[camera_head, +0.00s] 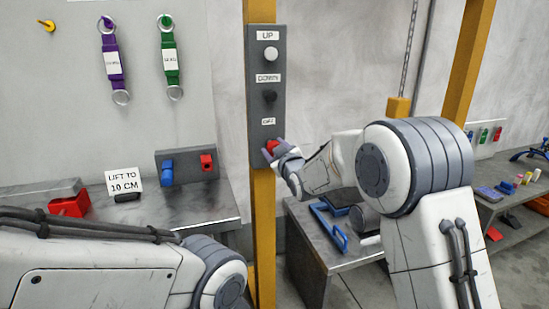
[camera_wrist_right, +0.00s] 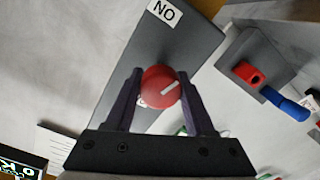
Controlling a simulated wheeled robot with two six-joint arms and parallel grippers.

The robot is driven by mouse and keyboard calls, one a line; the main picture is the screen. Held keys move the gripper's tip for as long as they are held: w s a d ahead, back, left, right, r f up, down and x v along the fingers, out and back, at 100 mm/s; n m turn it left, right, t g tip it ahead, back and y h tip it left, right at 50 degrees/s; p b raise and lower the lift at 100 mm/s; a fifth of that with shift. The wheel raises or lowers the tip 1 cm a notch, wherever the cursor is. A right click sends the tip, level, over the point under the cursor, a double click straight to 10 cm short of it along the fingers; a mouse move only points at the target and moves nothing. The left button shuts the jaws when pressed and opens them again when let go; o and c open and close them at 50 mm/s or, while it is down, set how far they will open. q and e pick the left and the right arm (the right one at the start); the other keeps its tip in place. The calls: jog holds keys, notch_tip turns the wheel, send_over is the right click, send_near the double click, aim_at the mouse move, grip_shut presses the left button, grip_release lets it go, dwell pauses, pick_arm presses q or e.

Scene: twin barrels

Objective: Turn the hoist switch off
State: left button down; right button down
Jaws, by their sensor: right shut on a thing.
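A grey control panel (camera_head: 267,100) on a yellow post carries a white UP button (camera_head: 271,54), a dark DOWN button (camera_head: 269,96) and a red rotary switch (camera_head: 272,146) low down under a small label. My right gripper (camera_head: 275,153) is at this switch. In the right wrist view, its two dark fingers (camera_wrist_right: 161,71) are shut on either side of the round red switch (camera_wrist_right: 158,92). The switch's white mark lies slanted. A label (camera_wrist_right: 165,12) there reads like "NO", possibly "ON" seen upside down. My left arm shows at lower left; its gripper is out of view.
Purple (camera_head: 113,62) and green (camera_head: 170,58) straps hang on the wall at left. A left bench (camera_head: 190,212) holds a grey box with blue and red parts and a "LIFT TO 10 CM" sign (camera_head: 124,183). Another bench (camera_head: 350,262) stands behind my right arm.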

jog(key=shift+n+b, duration=1.15)
jog(key=shift+n, duration=0.35)
jog(key=shift+c, duration=1.3)
grip_release()
jog(key=b+v, duration=0.1)
jog(key=v, duration=0.9)
jog(key=shift+s, duration=0.3)
